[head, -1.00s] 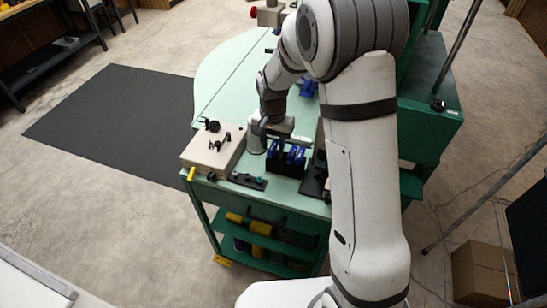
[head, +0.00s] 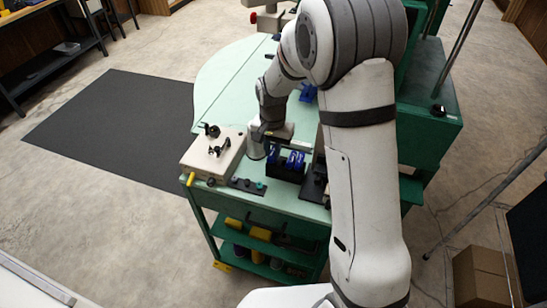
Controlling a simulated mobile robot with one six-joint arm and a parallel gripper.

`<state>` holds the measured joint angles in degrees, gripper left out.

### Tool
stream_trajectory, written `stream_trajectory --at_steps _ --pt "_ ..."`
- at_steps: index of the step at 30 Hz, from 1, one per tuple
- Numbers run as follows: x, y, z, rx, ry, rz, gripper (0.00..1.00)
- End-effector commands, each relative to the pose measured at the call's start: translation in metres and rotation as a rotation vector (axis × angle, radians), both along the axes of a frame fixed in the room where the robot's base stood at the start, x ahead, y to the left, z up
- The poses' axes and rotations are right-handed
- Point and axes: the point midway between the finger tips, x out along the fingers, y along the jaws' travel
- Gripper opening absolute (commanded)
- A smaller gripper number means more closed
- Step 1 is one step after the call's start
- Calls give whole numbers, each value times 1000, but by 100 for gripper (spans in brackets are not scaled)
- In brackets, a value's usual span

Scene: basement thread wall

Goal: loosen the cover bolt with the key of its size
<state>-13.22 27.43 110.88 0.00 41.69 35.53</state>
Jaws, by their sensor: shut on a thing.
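My gripper (head: 280,142) hangs over the back of a small black rack (head: 286,174) on the green bench. The rack holds blue-handled keys (head: 296,160), standing close together. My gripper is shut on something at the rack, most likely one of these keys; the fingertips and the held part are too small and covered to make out. To the left sits a beige box (head: 203,162) with black fittings (head: 212,131) on its top. I cannot tell which of these fittings is the cover bolt, nor read any key's size.
A dark strip with small knobs (head: 246,185) lies at the bench's front edge. A black stand (head: 314,188) is right of the rack, partly behind my arm. Another blue item (head: 308,93) is farther back. The bench's left part (head: 225,95) is clear.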

Motion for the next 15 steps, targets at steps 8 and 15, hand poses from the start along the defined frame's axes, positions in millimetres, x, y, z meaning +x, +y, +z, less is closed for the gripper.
stream_trajectory --at_steps 8,15 --pt "0 0 10 0 -1 0 0" --pt "0 0 23 1 -1 0 0"
